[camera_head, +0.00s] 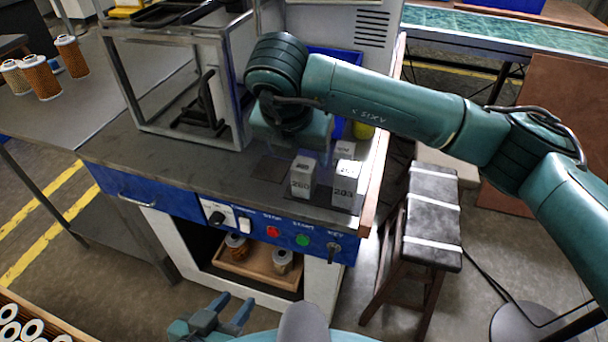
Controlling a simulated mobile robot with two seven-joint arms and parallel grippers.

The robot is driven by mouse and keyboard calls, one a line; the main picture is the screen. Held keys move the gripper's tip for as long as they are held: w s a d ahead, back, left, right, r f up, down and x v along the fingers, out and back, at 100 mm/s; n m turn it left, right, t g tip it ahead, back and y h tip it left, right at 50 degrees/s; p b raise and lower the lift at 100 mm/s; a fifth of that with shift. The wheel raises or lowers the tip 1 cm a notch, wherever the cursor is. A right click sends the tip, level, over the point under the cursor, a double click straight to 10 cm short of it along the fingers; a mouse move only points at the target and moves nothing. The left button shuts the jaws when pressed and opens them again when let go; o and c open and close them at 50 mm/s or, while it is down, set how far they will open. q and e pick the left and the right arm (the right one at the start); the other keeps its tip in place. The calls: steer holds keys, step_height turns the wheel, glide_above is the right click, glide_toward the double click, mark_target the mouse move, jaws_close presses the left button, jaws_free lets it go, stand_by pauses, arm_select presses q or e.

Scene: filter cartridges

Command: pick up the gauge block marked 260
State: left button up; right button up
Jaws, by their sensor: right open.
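The gauge block marked 260 (301,184) is a small light grey block standing upright near the right front of the bench top. A second block, which seems to read 203 (344,190), stands just to its right, with a third block (343,150) behind. My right gripper (292,134) is over the bench, behind and slightly left of the 260 block and apart from it. My wrist hides most of its fingers, and no held thing shows. My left gripper (231,312) is low at the bottom of the view, in front of the bench, with its fingers apart and empty.
A metal frame fixture (180,85) stands left of the blocks. The bench front has a control panel (275,230) with buttons. Below, a wooden tray (258,270) holds cartridges. Orange filters (70,58) stand on the left table. A stool (432,215) stands to the right.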

mark_target(304, 178)
steer(key=shift+x, duration=1.45)
steer(key=shift+d, duration=0.1)
steer(key=shift+c, duration=0.3)
jaws_close()
